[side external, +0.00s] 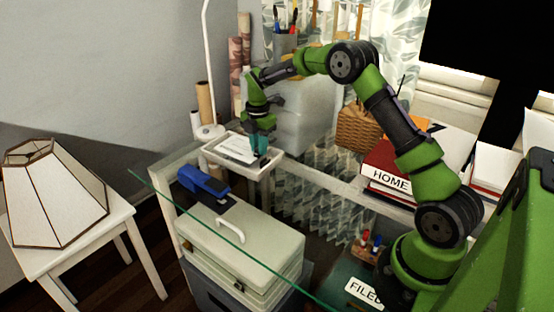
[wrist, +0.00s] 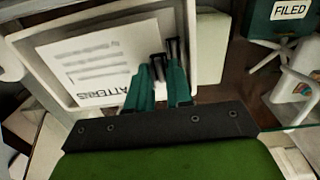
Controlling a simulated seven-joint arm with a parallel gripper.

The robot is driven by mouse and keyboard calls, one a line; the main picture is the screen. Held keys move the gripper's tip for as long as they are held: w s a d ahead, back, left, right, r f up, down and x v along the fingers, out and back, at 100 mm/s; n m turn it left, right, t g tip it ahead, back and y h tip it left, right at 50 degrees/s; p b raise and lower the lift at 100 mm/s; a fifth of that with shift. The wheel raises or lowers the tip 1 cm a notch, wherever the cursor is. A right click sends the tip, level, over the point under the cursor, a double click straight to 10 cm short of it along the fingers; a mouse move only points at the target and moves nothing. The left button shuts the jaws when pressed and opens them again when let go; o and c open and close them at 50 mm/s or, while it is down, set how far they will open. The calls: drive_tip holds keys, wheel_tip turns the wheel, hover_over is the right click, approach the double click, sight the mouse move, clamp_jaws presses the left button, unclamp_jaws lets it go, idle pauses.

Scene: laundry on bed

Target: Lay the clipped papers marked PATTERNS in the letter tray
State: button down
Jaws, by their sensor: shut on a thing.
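The clipped papers (side external: 238,147) are white sheets with printed lines. In the wrist view, the papers (wrist: 95,68) show large letters reading as part of PATTERNS, with a dark clip (wrist: 173,48) at one edge. They lie inside the outline of the white letter tray (side external: 270,167), whose wall also shows in the wrist view (wrist: 191,45). My gripper (side external: 260,150) reaches down over the tray's right end. Its teal fingers (wrist: 160,72) are shut on the papers at the clip edge. I cannot tell whether the sheets rest fully on the tray floor.
The tray stands on a glass-topped desk, with a lamp base (side external: 208,132) behind it. A blue stapler (side external: 204,186) and a pale case (side external: 245,250) are in front. Translucent drawers (side external: 300,115) stand behind right. A basket (side external: 357,128) and red books (side external: 390,166) are farther right.

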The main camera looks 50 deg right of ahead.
drive_tip(key=shift+w+d+f, duration=0.1)
drive_tip(key=shift+w+f, duration=0.05)
drive_tip(key=shift+w, duration=0.2)
drive_tip(key=shift+s+f, duration=0.15)
drive_tip(key=shift+f, duration=1.85)
drive_tip(key=c, duration=1.4)
unclamp_jaws()
drive_tip(key=shift+f, duration=0.15)
drive_tip(key=shift+c, duration=0.2)
drive_tip(key=o, duration=0.4)
drive_tip(key=shift+r, duration=0.25)
